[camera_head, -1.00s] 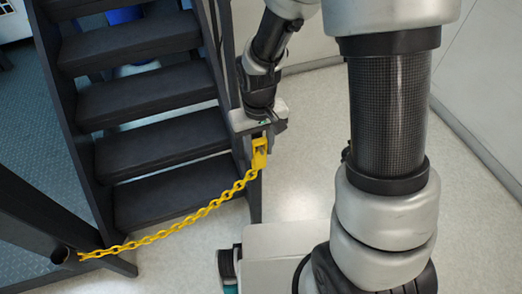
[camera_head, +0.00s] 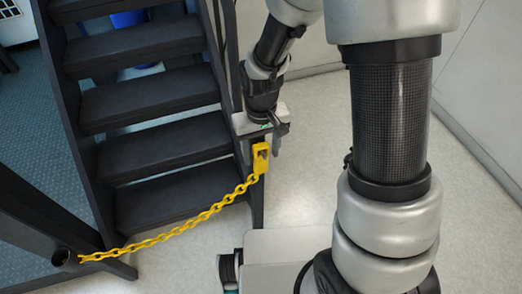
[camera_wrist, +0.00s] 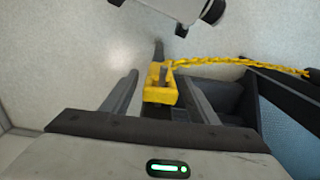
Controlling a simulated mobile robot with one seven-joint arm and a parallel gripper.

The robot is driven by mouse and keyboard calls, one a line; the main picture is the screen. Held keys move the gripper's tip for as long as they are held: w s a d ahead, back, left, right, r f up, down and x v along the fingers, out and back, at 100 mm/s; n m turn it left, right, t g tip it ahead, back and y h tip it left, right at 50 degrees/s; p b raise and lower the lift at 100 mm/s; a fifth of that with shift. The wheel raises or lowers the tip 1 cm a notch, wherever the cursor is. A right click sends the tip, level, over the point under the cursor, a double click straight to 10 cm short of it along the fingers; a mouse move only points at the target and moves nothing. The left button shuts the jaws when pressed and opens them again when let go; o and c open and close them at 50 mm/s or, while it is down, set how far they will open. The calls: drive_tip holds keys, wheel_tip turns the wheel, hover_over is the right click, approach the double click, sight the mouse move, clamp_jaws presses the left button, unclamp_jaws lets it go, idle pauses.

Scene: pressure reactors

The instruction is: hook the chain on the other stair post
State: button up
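The yellow chain (camera_head: 190,222) sags between the left stair post (camera_head: 42,218) and the right stair post (camera_head: 257,205). Its left end meets a round fitting low on the left post. Its yellow hook (camera_head: 261,158) is at the right post, upright; in the wrist view the hook (camera_wrist: 158,96) has a dark piece showing in its opening. My gripper (camera_head: 262,145) is just above and around the hook. In the wrist view my gripper (camera_wrist: 160,76) is open, with a finger on each side of the hook and visible gaps. The exact seat of the hook is too small to tell.
Dark stair treads (camera_head: 165,150) rise behind the chain. Pale floor (camera_head: 305,180) lies free to the right of the right post, up to a white wall (camera_head: 480,90). My arm covers much of the right side.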

wheel_tip(320, 180, up, 18)
drive_tip(key=p, duration=0.4)
drive_tip(key=s+d+r+m+t+p, duration=0.1)
drive_tip(key=s+d+r+p, duration=0.4)
drive_tip(key=r, duration=0.6)
drive_tip(key=s+d+r+m+t+p, duration=0.2)
drive_tip(key=s+d+r+t+p, duration=0.2)
drive_tip(key=r, duration=0.8)
drive_tip(key=s+d+p, duration=0.2)
drive_tip(key=shift+s+r+t, duration=0.15)
drive_tip(key=shift+s+t, duration=0.15)
drive_tip(key=shift+s, duration=0.05)
drive_tip(key=shift+c, duration=0.4)
